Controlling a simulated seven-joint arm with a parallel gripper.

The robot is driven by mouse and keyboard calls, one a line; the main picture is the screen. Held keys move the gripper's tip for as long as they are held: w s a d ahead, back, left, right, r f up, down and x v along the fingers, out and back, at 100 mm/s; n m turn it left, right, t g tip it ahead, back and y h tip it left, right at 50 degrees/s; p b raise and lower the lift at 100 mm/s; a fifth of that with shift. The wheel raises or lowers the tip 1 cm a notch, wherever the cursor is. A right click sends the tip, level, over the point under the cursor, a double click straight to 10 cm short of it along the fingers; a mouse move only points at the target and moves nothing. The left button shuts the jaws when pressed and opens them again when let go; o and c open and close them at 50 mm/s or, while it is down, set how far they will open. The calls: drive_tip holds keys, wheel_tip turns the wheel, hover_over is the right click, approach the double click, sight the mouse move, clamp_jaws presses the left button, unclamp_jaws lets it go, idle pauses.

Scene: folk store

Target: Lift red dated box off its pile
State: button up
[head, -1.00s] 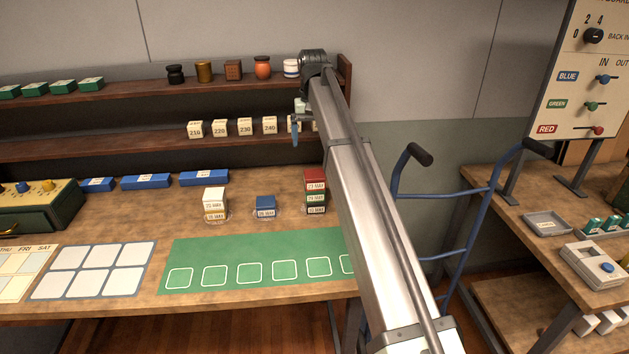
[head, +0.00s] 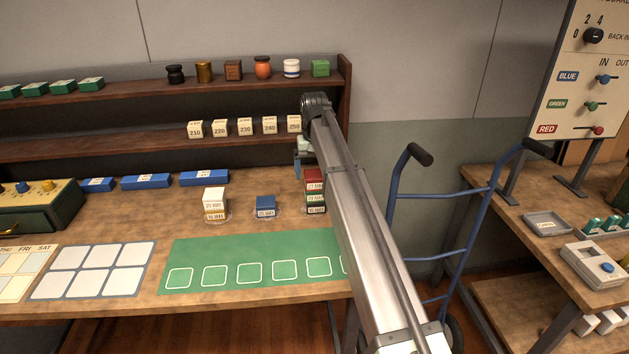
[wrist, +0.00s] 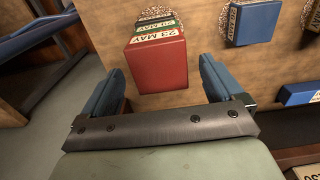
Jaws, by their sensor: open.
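The red box (head: 313,176), dated 23 MAY, is on top of a pile on the table, above a green box (head: 314,197) and a lowest box (head: 315,210). My gripper is above the pile, mostly hidden behind my arm in the head view (head: 304,160). In the wrist view my gripper (wrist: 163,88) is open, with its blue fingers on either side of the near end of the red box (wrist: 157,65). Visible gaps separate the fingers from the box. I cannot tell how far down the fingertips reach.
A blue box (head: 265,206) and a pile with a white box (head: 214,198) stand to the left. A green mat (head: 250,248) with outlined squares lies in front. Behind are shelves with numbered boxes (head: 245,126) and jars. A blue hand truck (head: 445,195) stands to the right.

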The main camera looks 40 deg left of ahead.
wheel_tip(320, 180, down, 2)
drive_tip(key=shift+f, duration=0.1)
drive_tip(key=shift+c, duration=0.2)
drive_tip(key=c, duration=1)
